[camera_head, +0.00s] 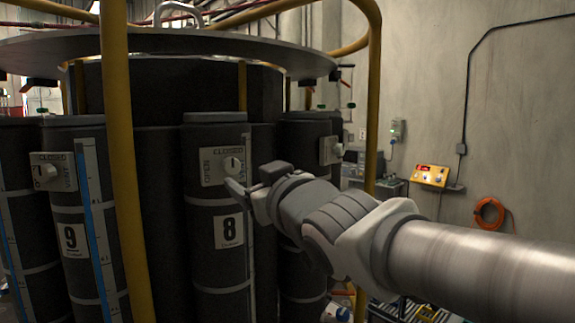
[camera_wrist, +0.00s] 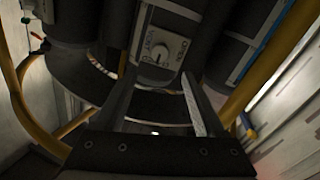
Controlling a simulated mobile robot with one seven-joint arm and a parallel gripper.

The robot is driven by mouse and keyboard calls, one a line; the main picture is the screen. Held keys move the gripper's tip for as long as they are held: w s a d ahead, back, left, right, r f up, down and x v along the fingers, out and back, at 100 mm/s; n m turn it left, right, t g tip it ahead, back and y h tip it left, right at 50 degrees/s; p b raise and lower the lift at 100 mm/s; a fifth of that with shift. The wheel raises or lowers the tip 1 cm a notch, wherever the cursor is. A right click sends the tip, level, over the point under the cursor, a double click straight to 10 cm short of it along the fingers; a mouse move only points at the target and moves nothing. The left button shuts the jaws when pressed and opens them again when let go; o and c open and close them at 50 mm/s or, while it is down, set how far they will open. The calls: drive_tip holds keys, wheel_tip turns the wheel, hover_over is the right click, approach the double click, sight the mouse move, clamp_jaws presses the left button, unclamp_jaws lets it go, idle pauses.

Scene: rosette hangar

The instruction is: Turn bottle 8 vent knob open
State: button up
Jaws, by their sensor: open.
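Bottle 8 (camera_head: 225,262) is a dark upright cylinder with light bands and a white "8" label. Its vent knob (camera_head: 232,164) is small, round and pale, on a light plate (camera_head: 210,176) marked OPEN and CLOSED. My gripper (camera_head: 247,184) is just right of and below the knob, partly over the plate's right edge. In the wrist view my gripper (camera_wrist: 156,78) is open and empty. The knob (camera_wrist: 160,56) lies beyond the fingertips, between their lines. I cannot tell whether anything touches, nor exactly where the knob points.
Bottle 9 (camera_head: 72,235) stands left with its own knob; another bottle (camera_head: 305,215) stands right, partly behind my arm. Yellow rails (camera_head: 122,170) rise in front and at right. A round plate (camera_head: 165,42) overhangs the bottles. A yellow box (camera_head: 431,176) hangs on the wall.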

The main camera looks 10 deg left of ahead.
sight(233, 167)
drive_tip(key=p+x, duration=0.1)
drive_tip(key=x, duration=0.9)
drive_tip(key=shift+a, duration=0.1)
clamp_jaws()
